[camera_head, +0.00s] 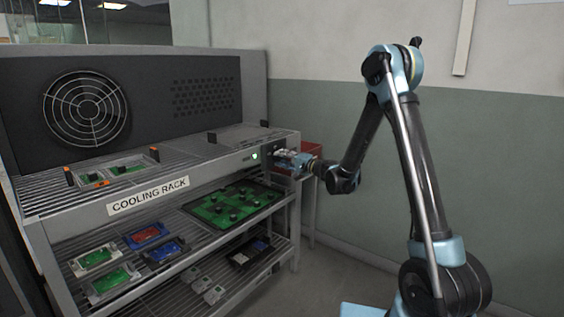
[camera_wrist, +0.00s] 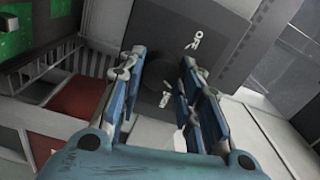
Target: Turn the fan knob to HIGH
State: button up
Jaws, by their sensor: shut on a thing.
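My gripper (camera_head: 287,158) reaches the right end of the cooling rack's front edge in the head view. In the wrist view my gripper (camera_wrist: 160,82) has its two blue fingers on either side of the dark fan knob (camera_wrist: 153,78) on a dark panel (camera_wrist: 165,40). The fingers are shut on the knob, which is partly hidden and hard to make out. White lettering shows on the panel above and below it, too small and tilted to read, so the knob's setting cannot be told. The fan grille (camera_head: 87,108) is on the rack's dark back wall.
The cooling rack (camera_head: 118,209) holds green, blue and red boards on its shelves. A green light (camera_head: 254,155) glows left of my gripper. A red bin (camera_head: 311,149) stands just behind it. The floor right of the rack is clear.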

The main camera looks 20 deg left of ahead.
jog(key=m, duration=0.4)
jog(key=shift+w+d+f+m, duration=0.1)
jog(key=shift+d+m, duration=0.05)
jog(key=shift+m, duration=1.65)
jog(key=o, duration=1.1)
jog(key=v, duration=1.1)
jog(key=shift+s+d+f, duration=0.1)
jog(key=shift+s+d, duration=0.1)
jog(key=shift+d, duration=0.15)
